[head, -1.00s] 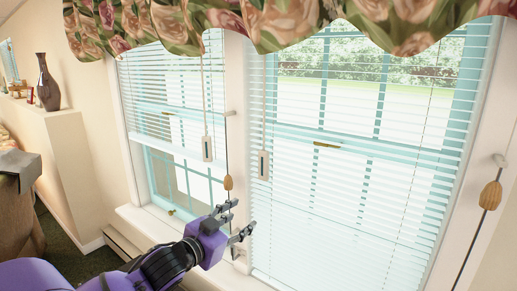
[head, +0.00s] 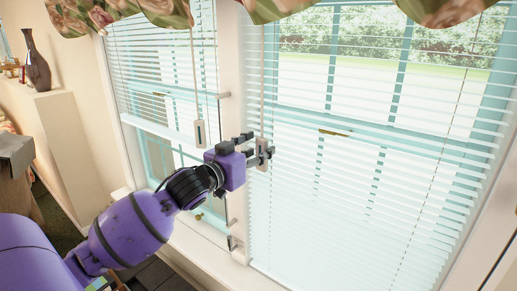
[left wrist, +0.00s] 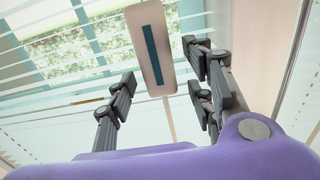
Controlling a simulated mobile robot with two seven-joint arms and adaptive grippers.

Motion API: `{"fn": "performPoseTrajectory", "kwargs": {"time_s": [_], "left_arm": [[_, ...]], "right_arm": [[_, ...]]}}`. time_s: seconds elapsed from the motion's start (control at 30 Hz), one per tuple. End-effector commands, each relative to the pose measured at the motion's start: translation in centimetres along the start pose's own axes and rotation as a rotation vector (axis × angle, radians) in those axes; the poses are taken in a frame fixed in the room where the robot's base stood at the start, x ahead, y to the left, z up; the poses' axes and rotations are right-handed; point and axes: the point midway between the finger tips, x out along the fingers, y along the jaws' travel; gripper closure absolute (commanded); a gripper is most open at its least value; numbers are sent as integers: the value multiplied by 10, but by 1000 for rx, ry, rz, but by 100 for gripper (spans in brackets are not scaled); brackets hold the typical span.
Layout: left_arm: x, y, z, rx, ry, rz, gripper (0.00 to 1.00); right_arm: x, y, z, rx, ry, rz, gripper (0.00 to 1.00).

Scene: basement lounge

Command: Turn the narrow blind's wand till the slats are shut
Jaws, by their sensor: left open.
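The left blind (head: 130,62) looks the narrower of the two; light and window frame show between its slats. Its wand hangs in front of it, ending in a pale handle with a dark stripe (head: 199,134). My left gripper (head: 262,148) is open at the other handle (head: 262,160), which hangs at the left edge of the wider right blind (head: 330,190). In the left wrist view that striped handle (left wrist: 152,45) appears between the open fingers (left wrist: 162,72), with no clear contact on either side. My right gripper is not in view.
A white post (head: 229,60) separates the two windows. A floral valance (head: 120,12) hangs above. The white sill (head: 205,250) runs below. A dark vase (head: 37,62) stands on a ledge at the far left.

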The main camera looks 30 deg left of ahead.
Motion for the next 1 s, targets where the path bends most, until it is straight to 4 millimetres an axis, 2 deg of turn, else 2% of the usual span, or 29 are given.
{"fn": "performPoseTrajectory", "kwargs": {"time_s": [0.13,0.37,0.73,1.0], "left_arm": [[8,0,-2,1,3,1,52],[9,0,0,1,1,1,52],[9,0,-1,2,1,1,97],[9,2,0,-2,2,-28,97]], "right_arm": [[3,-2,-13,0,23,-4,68],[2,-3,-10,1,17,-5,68],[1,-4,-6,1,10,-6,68],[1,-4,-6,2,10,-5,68]]}}
